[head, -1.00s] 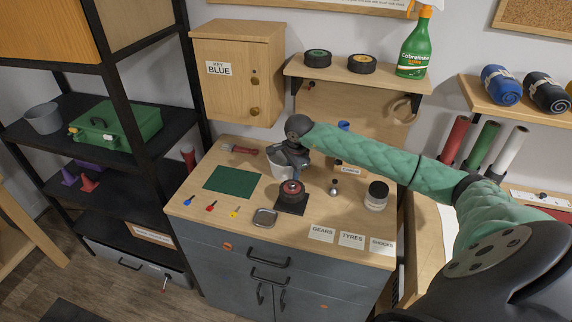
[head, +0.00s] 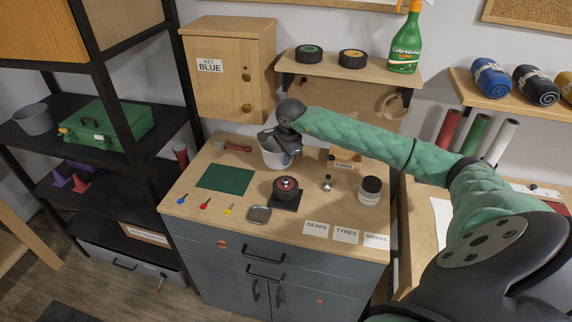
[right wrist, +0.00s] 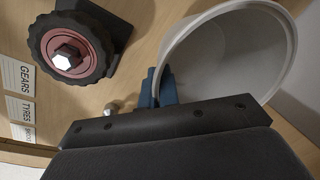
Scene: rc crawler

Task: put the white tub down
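The white tub (head: 270,154) is at the back of the bench top, upright or nearly so. In the right wrist view the tub (right wrist: 225,60) shows its open mouth and looks empty. My right gripper (head: 288,152) is at the tub's right side and hides part of it. In the wrist view its blue fingers (right wrist: 162,88) sit on either side of the tub's wall, shut on it at the rim. I cannot tell whether the tub's base touches the bench. My left gripper is not in view.
On the bench (head: 217,217) are a green mat (head: 226,179), a wheel (head: 286,186) on a dark base, a metal dish (head: 259,214), a jar (head: 369,190) and a small metal knob (head: 327,183). A red-handled tool (head: 233,147) lies left of the tub. A cabinet (head: 228,75) hangs behind.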

